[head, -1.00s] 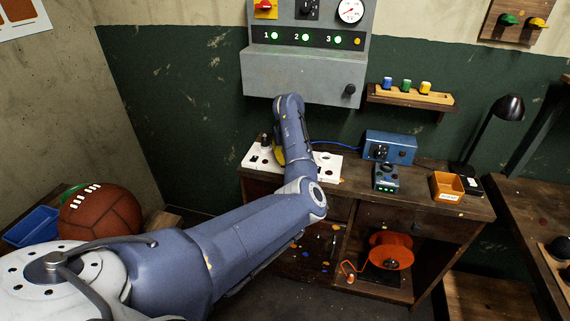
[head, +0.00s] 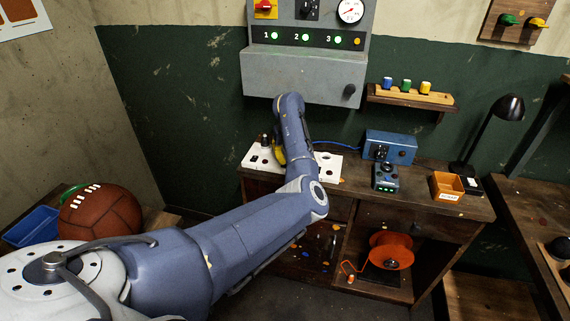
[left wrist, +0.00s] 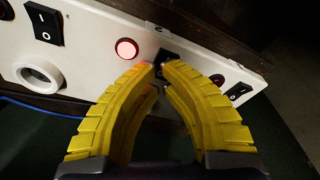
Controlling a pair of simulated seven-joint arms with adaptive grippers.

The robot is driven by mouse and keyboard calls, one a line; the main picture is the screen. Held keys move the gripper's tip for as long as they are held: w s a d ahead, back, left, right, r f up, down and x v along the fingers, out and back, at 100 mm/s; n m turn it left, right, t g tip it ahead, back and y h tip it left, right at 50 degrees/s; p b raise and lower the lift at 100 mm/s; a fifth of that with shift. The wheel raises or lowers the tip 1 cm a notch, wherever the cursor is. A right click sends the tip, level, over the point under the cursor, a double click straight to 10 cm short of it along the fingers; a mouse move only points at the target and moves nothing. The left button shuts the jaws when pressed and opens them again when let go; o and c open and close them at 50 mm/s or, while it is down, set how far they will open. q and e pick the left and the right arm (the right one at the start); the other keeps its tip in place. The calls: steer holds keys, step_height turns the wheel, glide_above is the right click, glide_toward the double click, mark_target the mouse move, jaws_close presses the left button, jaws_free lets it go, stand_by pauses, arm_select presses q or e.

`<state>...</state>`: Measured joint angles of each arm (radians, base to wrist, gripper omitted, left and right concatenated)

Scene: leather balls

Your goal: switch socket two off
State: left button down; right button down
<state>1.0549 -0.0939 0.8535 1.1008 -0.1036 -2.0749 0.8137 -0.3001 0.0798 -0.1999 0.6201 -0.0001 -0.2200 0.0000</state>
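The white socket strip (head: 335,165) lies on the workbench in the head view, partly hidden behind my left arm. The left wrist view shows it close up, with black rocker switches, a round socket (left wrist: 38,75) and a lit red lamp (left wrist: 127,48). Another switch (left wrist: 44,22) is left of the lamp and one (left wrist: 238,91) is at the right. My right gripper is not in view.
The grey wall cabinet (head: 300,75) shows green lamps numbered 1, 2 and 3, all lit. A blue power unit (head: 392,146), a small control box (head: 386,177) and an orange bin (head: 447,185) stand right of the strip. A leather ball (head: 100,212) is at the left.

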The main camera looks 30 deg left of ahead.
arm_select(q)
steer(key=shift+r, duration=2.9)
steer(key=shift+a, duration=0.15)
